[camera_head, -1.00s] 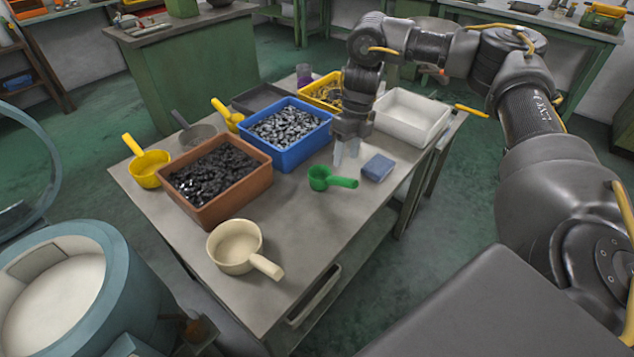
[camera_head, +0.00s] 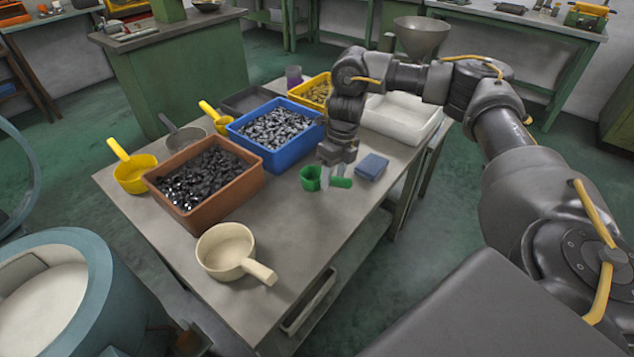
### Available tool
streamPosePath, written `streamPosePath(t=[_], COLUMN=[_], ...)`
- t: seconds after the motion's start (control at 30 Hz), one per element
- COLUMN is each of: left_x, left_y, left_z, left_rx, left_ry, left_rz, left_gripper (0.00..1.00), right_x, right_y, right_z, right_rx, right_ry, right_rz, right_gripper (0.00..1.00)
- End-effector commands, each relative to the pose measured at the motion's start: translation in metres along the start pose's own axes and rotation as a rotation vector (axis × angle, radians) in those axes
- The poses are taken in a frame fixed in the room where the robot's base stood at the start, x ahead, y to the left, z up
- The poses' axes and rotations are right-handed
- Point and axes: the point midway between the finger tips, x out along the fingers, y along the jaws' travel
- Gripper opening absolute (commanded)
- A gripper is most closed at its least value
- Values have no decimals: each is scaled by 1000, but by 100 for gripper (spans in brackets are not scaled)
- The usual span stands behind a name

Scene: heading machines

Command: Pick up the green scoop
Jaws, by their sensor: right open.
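The green scoop (camera_head: 311,178) stands on the grey table, right of the blue bin, with its handle pointing right. My right gripper (camera_head: 333,180) points down over the scoop. Its light fingers are open and sit at the scoop's handle, one in front of it, partly covering where the handle meets the cup. I cannot tell whether the fingers touch the handle. My left gripper is not in view.
A blue box (camera_head: 372,167) lies just right of the handle. The blue bin (camera_head: 272,160) of metal parts, a brown bin (camera_head: 214,212) and a white bin (camera_head: 397,122) stand near. A cream scoop (camera_head: 228,252) lies at the front. The table between is clear.

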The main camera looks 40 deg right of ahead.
Motion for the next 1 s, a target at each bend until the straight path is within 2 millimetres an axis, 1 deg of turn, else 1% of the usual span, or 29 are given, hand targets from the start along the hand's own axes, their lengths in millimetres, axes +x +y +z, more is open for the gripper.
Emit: streamPosePath(t=[0.03, 0.2, 0.33, 0.53, 0.57, 0.9, 1.0], left_x=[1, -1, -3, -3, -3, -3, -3], left_y=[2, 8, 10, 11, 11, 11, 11], left_z=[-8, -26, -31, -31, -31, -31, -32], left_rx=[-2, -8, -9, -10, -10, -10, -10], left_ry=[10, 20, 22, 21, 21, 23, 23], left_rz=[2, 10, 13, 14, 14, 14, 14], left_gripper=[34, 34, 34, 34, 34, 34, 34], right_x=[12, 35, 40, 40, 40, 40, 40], right_y=[0, 0, 0, 0, 0, 0, 0], right_z=[-2, -2, -2, -2, -2, -2, -2], right_rx=[0, 1, 1, 1, 1, 1, 0], right_ry=[5, 4, 2, 1, 1, 1, 1], right_rz=[2, 1, 0, 0, 0, 0, 0], right_gripper=[47, 47, 47, 47, 44, 0, 0])
